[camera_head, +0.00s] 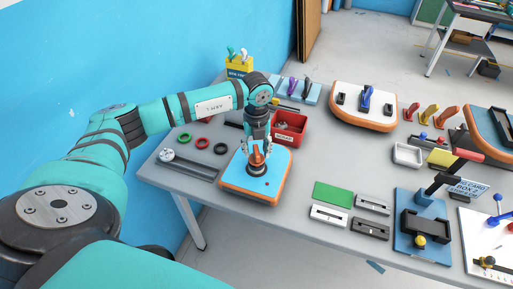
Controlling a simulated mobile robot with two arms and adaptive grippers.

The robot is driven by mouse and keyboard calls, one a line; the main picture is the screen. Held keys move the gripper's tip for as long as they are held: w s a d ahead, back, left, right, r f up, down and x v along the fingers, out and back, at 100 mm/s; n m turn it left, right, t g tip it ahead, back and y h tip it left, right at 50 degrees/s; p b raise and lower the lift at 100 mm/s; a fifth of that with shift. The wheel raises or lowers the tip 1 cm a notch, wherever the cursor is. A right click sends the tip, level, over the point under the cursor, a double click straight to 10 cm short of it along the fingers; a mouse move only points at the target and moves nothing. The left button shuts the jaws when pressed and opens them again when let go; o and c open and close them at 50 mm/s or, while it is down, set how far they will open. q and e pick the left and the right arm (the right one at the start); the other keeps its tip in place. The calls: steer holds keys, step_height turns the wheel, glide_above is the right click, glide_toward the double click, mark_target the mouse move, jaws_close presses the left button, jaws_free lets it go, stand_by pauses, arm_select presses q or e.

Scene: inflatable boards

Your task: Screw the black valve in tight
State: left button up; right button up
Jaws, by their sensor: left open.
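A small inflatable board (272,183) with a blue top and orange rim lies on the grey table. A dark round fitting (256,171), which looks like the black valve, sits at the middle of the board. An orange part (257,158) stands above it. My left gripper (257,151) points down over the board, with its open fingers around or just beside the orange part. I cannot tell whether they touch it. The fingers partly hide the fitting, and its thread and tightness cannot be seen. My right gripper is not in view.
A red bin (290,123) stands close behind the board. A green plate (333,194) and several blocks lie to the right. Another orange-rimmed board (347,99) is farther back. A blue wall (120,50) is at left.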

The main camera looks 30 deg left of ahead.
arm_select(q)
steer(key=shift+f, duration=0.65)
jaws_close()
steer(key=c, duration=0.6)
jaws_free()
jaws_close()
